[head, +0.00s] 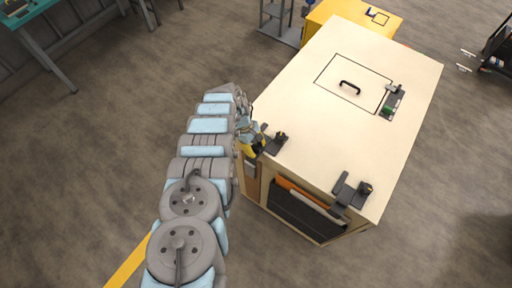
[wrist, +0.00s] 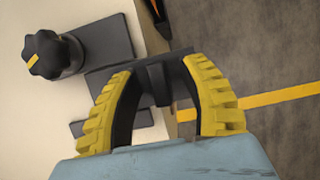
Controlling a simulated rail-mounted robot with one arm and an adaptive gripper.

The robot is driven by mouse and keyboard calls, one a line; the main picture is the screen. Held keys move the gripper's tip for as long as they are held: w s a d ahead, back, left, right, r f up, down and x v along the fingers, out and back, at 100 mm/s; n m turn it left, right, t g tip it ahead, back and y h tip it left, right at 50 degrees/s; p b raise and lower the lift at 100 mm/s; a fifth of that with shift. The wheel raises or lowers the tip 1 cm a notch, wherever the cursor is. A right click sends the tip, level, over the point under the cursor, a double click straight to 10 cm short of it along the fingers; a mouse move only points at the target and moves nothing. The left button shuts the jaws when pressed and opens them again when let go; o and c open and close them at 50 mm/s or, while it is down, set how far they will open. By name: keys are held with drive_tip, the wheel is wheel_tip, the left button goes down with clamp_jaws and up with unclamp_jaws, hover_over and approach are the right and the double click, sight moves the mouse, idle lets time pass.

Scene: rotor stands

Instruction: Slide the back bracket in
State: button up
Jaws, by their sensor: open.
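My gripper (head: 258,143) is at the left edge of the cream-topped bench (head: 320,120) in the head view. In the wrist view its two yellow-padded fingers (wrist: 162,68) are spread open. A dark grey bracket (wrist: 155,84) with a short stub lies between the fingers, partly past the bench edge; I cannot tell whether they touch it. In the head view this stand (head: 278,141) is partly hidden by my gripper. A similar dark stand (head: 350,192) sits at the bench's near right corner.
A black handle (head: 349,87) stands on an outlined panel of the bench top. A small fixture with a green part (head: 391,104) lies right of it. The bench front has an open shelf (head: 305,208). A yellow cabinet (head: 357,17) stands behind.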

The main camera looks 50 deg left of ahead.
clamp_jaws()
drive_tip(key=shift+w, duration=0.1)
drive_tip(key=shift+w+a+f+b, duration=0.25)
drive_tip(key=shift+w+b, duration=0.15)
drive_tip(key=shift+b, duration=0.65)
drive_tip(key=b, duration=0.1)
drive_tip(key=w+b, duration=0.1)
drive_tip(key=b, duration=0.1)
drive_tip(key=shift+w+a+f, duration=0.1)
drive_tip(key=shift+w+a, duration=0.15)
drive_tip(key=shift+w, duration=0.05)
drive_tip(key=shift+w+a+b, duration=0.15)
drive_tip(key=shift+w+b, duration=0.4)
drive_tip(key=shift+b, duration=0.2)
drive_tip(key=shift+w+b, duration=0.15)
drive_tip(key=shift+b, duration=0.2)
drive_tip(key=shift+r, duration=0.25)
